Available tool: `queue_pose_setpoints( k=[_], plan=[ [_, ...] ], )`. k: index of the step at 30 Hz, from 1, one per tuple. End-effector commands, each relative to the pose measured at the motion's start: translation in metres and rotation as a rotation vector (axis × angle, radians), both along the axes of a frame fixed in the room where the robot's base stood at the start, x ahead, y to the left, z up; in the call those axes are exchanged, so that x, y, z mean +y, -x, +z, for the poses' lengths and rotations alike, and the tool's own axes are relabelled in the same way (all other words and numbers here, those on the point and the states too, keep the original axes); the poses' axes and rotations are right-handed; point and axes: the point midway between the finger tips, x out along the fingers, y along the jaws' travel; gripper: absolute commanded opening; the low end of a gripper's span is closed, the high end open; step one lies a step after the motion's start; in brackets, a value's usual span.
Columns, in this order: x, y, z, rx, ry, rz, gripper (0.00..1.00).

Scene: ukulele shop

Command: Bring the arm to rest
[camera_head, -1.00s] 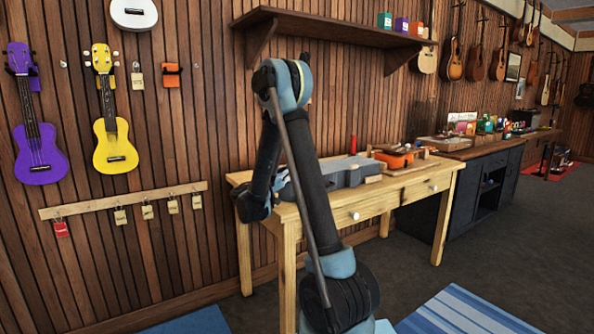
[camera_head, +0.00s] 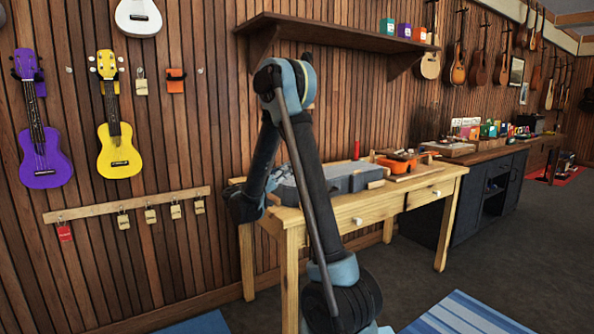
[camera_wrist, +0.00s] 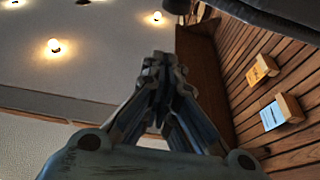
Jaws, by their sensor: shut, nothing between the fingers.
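My gripper (camera_wrist: 160,75) is seen in the wrist view with its fingertips together and nothing between them. It points up toward the pale ceiling (camera_wrist: 95,75), beside the wood-slat wall. In the head view my arm is folded, with its elbow high and its forearm coming down on the left, in front of the wooden workbench (camera_head: 400,201). The gripper's fingers cannot be made out in the head view; the wrist end is near the bench's left end.
A wall shelf (camera_head: 330,30) with small colored boxes is above the bench. A purple ukulele (camera_head: 45,160) and a yellow ukulele (camera_head: 119,155) hang at left above a rail of padlocks (camera_head: 125,205). An orange tray (camera_head: 397,165) is on the bench. Floor (camera_head: 500,255) at right is open.

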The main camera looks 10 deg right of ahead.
Motion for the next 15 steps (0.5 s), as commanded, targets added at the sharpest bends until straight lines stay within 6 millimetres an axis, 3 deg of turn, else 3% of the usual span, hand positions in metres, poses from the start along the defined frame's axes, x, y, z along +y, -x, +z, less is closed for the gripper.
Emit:
queue_pose_setpoints(
  k=[7, 15],
  plan=[
    [0.034, 0.014, -0.013, 0.000, 0.000, 0.001, 0.00],
    [0.044, 0.021, -0.018, 0.010, -0.004, -0.006, 0.00]
  ],
)
